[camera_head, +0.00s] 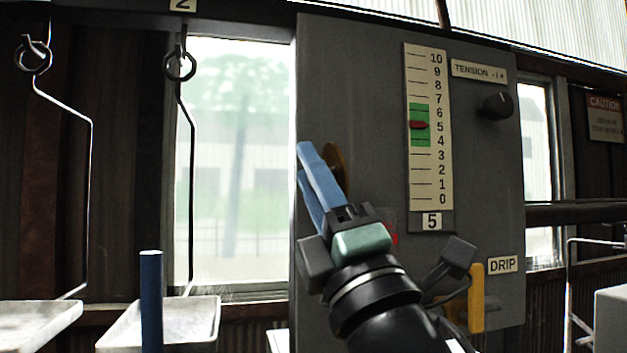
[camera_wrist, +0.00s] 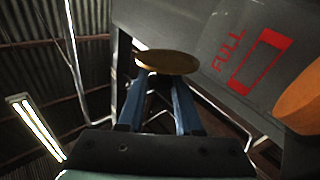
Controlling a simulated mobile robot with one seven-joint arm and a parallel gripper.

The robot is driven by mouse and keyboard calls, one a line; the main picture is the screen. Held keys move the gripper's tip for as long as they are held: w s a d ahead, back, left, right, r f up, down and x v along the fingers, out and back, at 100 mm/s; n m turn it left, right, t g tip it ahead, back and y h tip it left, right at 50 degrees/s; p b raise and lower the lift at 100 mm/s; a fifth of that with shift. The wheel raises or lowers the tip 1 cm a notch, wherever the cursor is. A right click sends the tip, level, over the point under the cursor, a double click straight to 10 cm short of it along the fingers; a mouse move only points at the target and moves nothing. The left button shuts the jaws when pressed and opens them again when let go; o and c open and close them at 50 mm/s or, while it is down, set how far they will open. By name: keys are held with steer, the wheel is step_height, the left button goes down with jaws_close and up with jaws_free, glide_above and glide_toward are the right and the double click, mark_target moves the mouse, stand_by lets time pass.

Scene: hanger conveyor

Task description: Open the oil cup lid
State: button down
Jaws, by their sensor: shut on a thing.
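The oil cup lid appears to be the round brass disc (camera_wrist: 168,62) at my fingertips in the wrist view. Part of a brass disc (camera_head: 336,163) also shows behind my blue fingers in the head view, by the left edge of the grey panel. My gripper (camera_head: 308,168) is shut on the disc, with its fingers pointing up and left. In the wrist view my gripper (camera_wrist: 162,84) has a finger at either side under the disc. The fingers hide the exact contact and the cup beneath.
The grey panel (camera_head: 350,80) carries a tension scale (camera_head: 425,140), a black knob (camera_head: 496,106) and a yellow lever (camera_head: 476,298) by the DRIP label. A red FULL mark (camera_wrist: 250,60) shows in the wrist view. Hangers with trays (camera_head: 205,325) hang at left.

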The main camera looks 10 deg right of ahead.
steer(key=c, duration=0.6)
jaws_free()
steer(key=b+v, duration=0.6)
steer(key=v, duration=0.7)
steer(key=shift+b, duration=0.3)
